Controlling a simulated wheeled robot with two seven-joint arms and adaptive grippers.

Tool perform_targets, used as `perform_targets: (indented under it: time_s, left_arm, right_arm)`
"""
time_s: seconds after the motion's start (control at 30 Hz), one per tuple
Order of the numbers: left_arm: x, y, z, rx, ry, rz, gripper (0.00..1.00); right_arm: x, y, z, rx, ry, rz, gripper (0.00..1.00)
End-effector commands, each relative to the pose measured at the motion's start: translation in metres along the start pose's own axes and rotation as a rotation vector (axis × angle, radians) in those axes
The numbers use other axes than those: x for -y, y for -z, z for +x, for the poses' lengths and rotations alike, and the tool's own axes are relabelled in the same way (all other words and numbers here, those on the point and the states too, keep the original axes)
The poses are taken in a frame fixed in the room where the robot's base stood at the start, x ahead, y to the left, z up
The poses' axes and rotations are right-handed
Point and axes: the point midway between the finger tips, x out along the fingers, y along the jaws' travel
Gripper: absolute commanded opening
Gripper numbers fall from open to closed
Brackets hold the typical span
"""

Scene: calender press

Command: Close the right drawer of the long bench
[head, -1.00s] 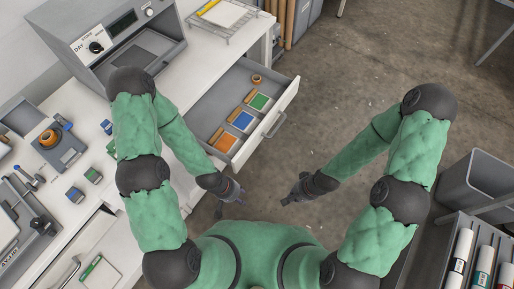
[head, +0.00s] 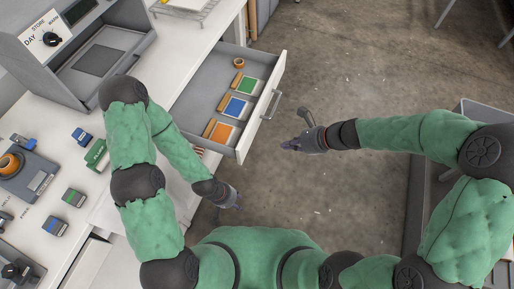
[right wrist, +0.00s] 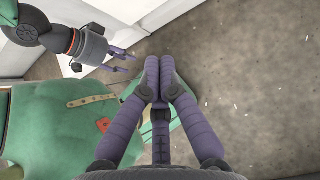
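The right drawer (head: 268,112) of the long bench (head: 204,55) is pulled out in the head view, with its front and metal handle (head: 271,106) facing right. My right gripper (head: 286,146) is just right of the drawer front, below the handle in the picture and apart from it. Its fingers look closed together and empty in the right wrist view (right wrist: 158,72). My left gripper (head: 236,203) hangs below the drawer's near corner. In the right wrist view its fingertips (right wrist: 129,63) are apart, with nothing between them.
The drawer holds an orange tape roll (head: 239,62) and green, blue and orange pads. A press-like machine (head: 95,55) and small blocks stand on the bench. A grey bin (head: 478,112) is at the right, partly behind my arm. The floor right of the drawer is clear.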

Motion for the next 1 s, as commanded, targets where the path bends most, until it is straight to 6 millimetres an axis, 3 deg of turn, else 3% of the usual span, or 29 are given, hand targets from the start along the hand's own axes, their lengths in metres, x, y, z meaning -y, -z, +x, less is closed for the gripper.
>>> perform_targets:
  time_s: [0.23,0.67,1.0]
  left_arm:
    - [0.004,0.001,0.012,-0.001,0.000,0.000,0.40]
    - [0.018,0.002,0.050,0.000,0.000,0.000,0.40]
    - [0.020,0.002,0.057,0.000,0.000,0.000,0.40]
  right_arm:
    - [0.000,-0.001,0.022,0.007,-0.001,0.007,0.00]
    - [-0.001,0.001,0.102,0.005,-0.002,0.004,0.00]
    - [0.000,-0.028,0.126,0.005,0.000,0.003,0.00]
